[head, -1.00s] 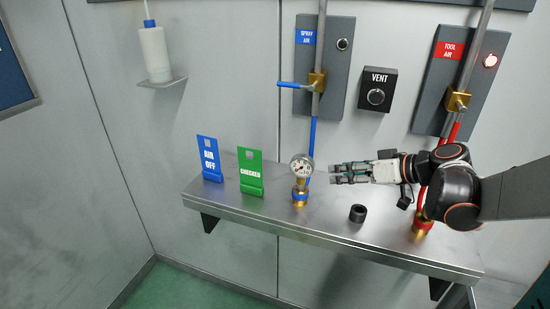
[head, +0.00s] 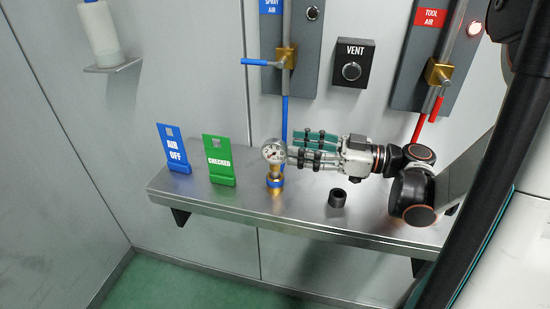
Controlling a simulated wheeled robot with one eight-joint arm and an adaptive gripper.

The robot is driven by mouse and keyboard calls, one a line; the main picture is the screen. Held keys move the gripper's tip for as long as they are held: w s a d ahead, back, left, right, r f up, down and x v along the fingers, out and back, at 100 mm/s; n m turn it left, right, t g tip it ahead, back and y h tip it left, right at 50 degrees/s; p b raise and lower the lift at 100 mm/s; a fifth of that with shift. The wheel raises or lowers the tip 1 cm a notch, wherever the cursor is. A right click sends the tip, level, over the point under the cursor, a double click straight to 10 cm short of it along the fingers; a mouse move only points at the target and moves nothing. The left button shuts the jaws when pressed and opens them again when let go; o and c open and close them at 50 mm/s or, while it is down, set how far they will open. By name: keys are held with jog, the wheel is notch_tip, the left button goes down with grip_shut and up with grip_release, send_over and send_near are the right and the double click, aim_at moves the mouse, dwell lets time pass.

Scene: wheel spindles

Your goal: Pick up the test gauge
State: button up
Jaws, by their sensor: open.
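The test gauge (head: 274,152) has a round white dial on a brass stem with a blue ring at its foot. It stands upright on the steel shelf (head: 240,205), left of centre. My gripper (head: 293,149) reaches in from the right at dial height, its fingers pointing left. The fingers are open, and their tips are close beside the right edge of the dial. I cannot tell whether they touch it. Nothing shows between the fingers.
A black ring-shaped cap (head: 337,198) lies on the shelf below my wrist. A green CHECKED tag (head: 218,158) and a blue AIR OFF tag (head: 173,148) stand left of the gauge. A blue pipe (head: 284,120) runs down behind it. The VENT box (head: 353,64) is on the wall above.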

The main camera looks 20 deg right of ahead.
aim_at(284, 144)
jog(key=b+x, duration=0.1)
jog(key=x, duration=0.4)
jog(key=shift+s+a+r, duration=0.2)
jog(key=shift+w+a+b, duration=0.35)
jog(key=shift+w+a, duration=0.1)
jog(key=shift+a, duration=0.05)
jog(key=shift+r, duration=0.1)
grip_shut()
